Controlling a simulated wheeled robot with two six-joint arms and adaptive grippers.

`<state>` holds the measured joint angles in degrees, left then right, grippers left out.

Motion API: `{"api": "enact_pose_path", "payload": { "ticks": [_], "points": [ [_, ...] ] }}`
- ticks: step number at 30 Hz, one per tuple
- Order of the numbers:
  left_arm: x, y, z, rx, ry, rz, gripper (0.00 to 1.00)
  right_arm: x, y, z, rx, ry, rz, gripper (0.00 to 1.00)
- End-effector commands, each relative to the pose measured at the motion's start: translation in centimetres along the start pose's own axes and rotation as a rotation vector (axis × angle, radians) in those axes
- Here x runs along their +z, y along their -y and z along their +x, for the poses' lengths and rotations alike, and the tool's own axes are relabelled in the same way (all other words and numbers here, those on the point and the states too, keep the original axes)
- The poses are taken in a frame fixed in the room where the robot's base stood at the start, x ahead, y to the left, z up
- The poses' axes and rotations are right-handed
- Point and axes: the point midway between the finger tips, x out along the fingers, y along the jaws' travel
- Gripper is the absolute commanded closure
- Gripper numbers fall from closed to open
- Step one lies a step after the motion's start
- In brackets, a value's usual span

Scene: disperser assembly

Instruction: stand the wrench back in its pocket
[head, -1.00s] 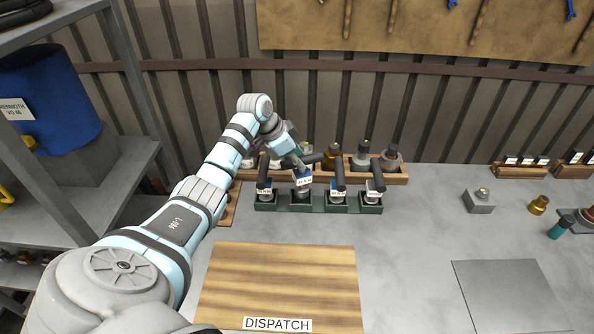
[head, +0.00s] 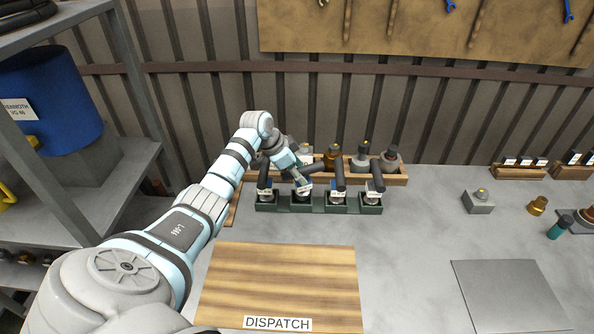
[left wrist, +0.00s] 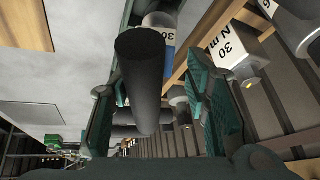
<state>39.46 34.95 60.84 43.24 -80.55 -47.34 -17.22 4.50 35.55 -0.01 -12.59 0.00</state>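The green rack (head: 320,207) holds a row of wrenches with black handles and white-and-blue labels. The wrench (head: 304,188) at the second pocket from the left has its label tilted, unlike its neighbours. Its lower end is at the pocket; I cannot tell whether it is fully seated. My left gripper (head: 297,176) is right at this wrench, and partly hides it. In the left wrist view, a black handle (left wrist: 143,85) lies between the green-padded fingers of the left gripper (left wrist: 160,112). A gap shows between the handle and the right-hand finger. My right gripper is out of view.
Other wrenches stand close by, at the left (head: 264,190), at the third pocket (head: 338,187) and at the right end (head: 375,187). A wooden rack (head: 398,178) with metal parts is behind. The wooden dispatch board (head: 278,280) in front is clear.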

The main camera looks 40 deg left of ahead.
Motion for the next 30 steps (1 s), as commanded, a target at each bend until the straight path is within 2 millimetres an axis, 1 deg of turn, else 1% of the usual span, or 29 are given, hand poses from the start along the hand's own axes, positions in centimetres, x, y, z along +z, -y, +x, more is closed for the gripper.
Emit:
{"api": "enact_pose_path", "payload": {
  "ticks": [5,8,11,18,21,24,30],
  "points": [
    [-0.1,0.1,-0.7,-0.002,-0.001,0.000,0.58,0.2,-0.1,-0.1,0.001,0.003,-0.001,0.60],
    [-0.1,0.2,-2.0,-0.004,-0.003,0.001,0.58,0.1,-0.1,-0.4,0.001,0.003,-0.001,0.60],
    [-0.1,0.2,-4.0,-0.005,-0.002,0.002,0.58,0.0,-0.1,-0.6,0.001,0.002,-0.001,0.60],
    [-0.1,0.1,-9.5,-0.005,-0.002,0.003,0.58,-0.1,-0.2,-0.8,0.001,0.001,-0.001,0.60],
    [-0.1,0.2,-11.2,-0.004,-0.003,0.001,0.58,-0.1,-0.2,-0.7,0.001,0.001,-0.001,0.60],
    [-0.1,0.1,-12.0,-0.001,-0.002,0.001,0.58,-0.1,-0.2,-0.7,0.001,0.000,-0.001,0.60],
    [-0.1,0.0,-12.1,0.000,-0.003,0.000,0.58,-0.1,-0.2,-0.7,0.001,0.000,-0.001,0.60]
  ]
}}
